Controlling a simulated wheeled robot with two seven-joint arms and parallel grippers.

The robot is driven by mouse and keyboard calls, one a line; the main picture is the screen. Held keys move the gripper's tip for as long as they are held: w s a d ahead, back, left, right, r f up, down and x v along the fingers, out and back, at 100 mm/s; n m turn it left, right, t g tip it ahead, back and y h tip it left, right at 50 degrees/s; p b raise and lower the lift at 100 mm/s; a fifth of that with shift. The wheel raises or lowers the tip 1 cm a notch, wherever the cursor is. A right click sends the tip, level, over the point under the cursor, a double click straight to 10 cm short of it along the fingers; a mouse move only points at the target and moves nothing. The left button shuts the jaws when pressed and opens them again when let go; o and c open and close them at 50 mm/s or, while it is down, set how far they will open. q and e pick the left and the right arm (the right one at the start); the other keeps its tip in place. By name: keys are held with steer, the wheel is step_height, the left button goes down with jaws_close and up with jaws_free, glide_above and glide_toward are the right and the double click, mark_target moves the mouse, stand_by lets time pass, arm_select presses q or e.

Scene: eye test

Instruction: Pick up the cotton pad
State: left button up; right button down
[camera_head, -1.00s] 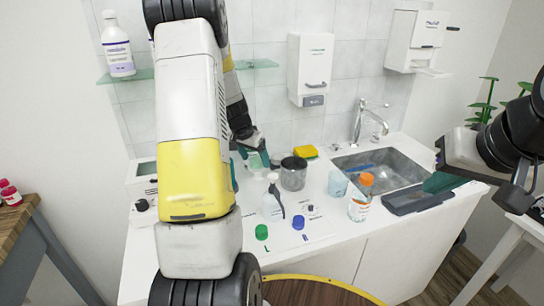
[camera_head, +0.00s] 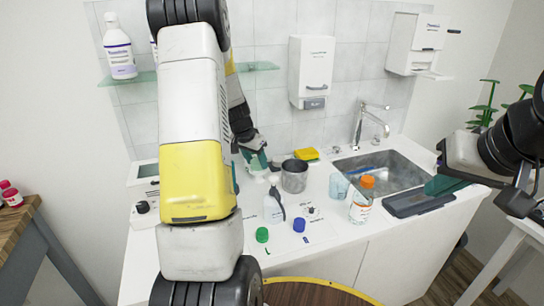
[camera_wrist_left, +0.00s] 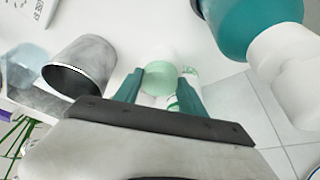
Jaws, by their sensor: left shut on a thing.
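My left gripper (camera_head: 262,160) is over the back of the white counter, left of the dark metal cup (camera_head: 294,176). In the left wrist view, the two teal fingers of my left gripper (camera_wrist_left: 160,80) are closed on a pale green round thing (camera_wrist_left: 159,77). I cannot tell if this is the cotton pad; no other pad shows clearly. The metal cup also shows in that view (camera_wrist_left: 82,68), apart from the fingers. My right gripper (camera_head: 445,184) is at the right, above the dark tray (camera_head: 417,204); its jaw opening is unclear.
A yellow sponge (camera_head: 306,154) lies behind, and the sink (camera_head: 385,172) is at the right.

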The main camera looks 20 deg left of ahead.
arm_select(q)
steer(key=shift+r, duration=0.45)
steer(key=s+d, duration=0.2)
steer(key=s, duration=0.1)
steer(key=shift+d, duration=0.15)
step_height(320, 180, up, 14)
